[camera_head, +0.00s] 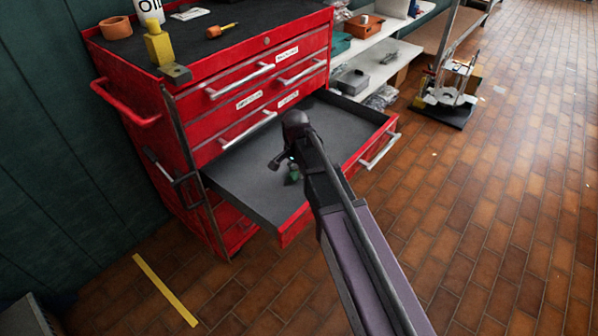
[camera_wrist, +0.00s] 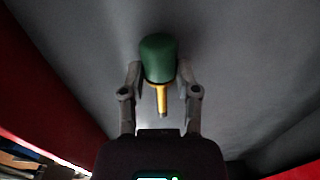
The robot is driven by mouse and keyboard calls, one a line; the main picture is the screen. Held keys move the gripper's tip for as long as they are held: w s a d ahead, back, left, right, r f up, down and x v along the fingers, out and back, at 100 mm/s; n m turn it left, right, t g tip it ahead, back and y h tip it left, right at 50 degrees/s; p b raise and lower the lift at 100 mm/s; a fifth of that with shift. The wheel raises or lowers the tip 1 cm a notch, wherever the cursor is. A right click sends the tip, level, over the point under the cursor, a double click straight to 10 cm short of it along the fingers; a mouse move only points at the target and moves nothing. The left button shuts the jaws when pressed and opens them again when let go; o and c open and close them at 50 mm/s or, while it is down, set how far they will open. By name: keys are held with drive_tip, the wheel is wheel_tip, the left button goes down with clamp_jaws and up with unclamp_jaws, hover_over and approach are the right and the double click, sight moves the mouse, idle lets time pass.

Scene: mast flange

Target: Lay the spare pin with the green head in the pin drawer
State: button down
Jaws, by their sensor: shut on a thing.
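The spare pin has a green head (camera_wrist: 158,58) and a yellow shank. In the wrist view my gripper (camera_wrist: 160,80) is shut on it, with one finger on each side of the head. The pin drawer (camera_head: 245,175) is pulled out of the red tool chest and has a dark grey, bare floor. In the head view my gripper (camera_head: 288,165) is over the open drawer, and the green head shows small beside it. My arm hides part of the drawer. I cannot tell whether the pin touches the drawer floor.
The red tool chest (camera_head: 185,150) has shut drawers with silver handles above the open one. A yellow part (camera_head: 159,45), an orange-handled tool (camera_head: 222,30) and a white oil bottle (camera_head: 150,10) stand on top.

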sight(296, 171)
drive_tip(key=shift+c, duration=1.8)
unclamp_jaws()
drive_tip(key=shift+f, duration=0.1)
drive_tip(key=shift+r, duration=0.2)
wheel_tip(296, 171, up, 12)
drive_tip(key=p, duration=1.2)
